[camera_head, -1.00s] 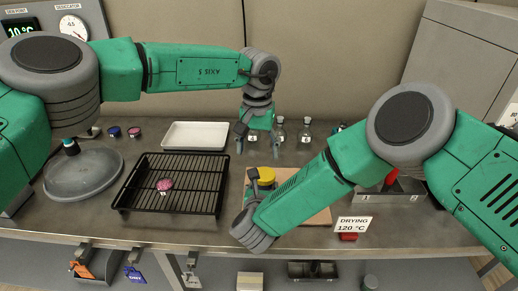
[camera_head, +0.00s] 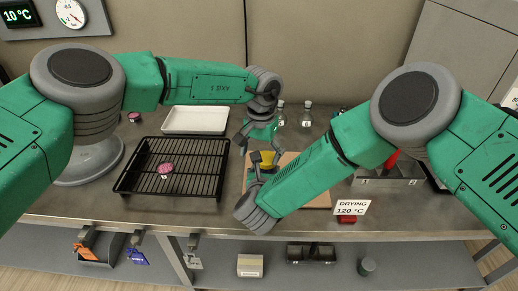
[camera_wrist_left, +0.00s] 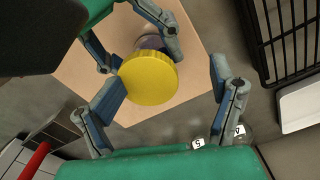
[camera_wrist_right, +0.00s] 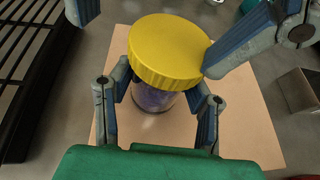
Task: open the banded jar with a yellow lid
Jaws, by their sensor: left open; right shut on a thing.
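The jar with the yellow lid (camera_head: 267,159) stands on a tan board (camera_head: 318,195). In the right wrist view its clear body (camera_wrist_right: 150,98) shows purplish contents under the wide ribbed lid (camera_wrist_right: 168,48); a band is hard to make out. My right gripper (camera_wrist_right: 162,92) is shut on the jar body below the lid. My left gripper (camera_head: 258,143) is open just above the jar. In the left wrist view its fingers (camera_wrist_left: 168,88) are on either side of the lid, one close to the rim, the other apart. My right arm partly hides the jar in the head view.
A black wire rack (camera_head: 190,183) with a pink-topped item (camera_head: 165,169) lies left of the board. A white tray (camera_head: 196,121) is behind it. Small bottles (camera_head: 306,115) stand behind the jar. A drying sign (camera_head: 351,207) and a metal box (camera_head: 378,181) are at the right.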

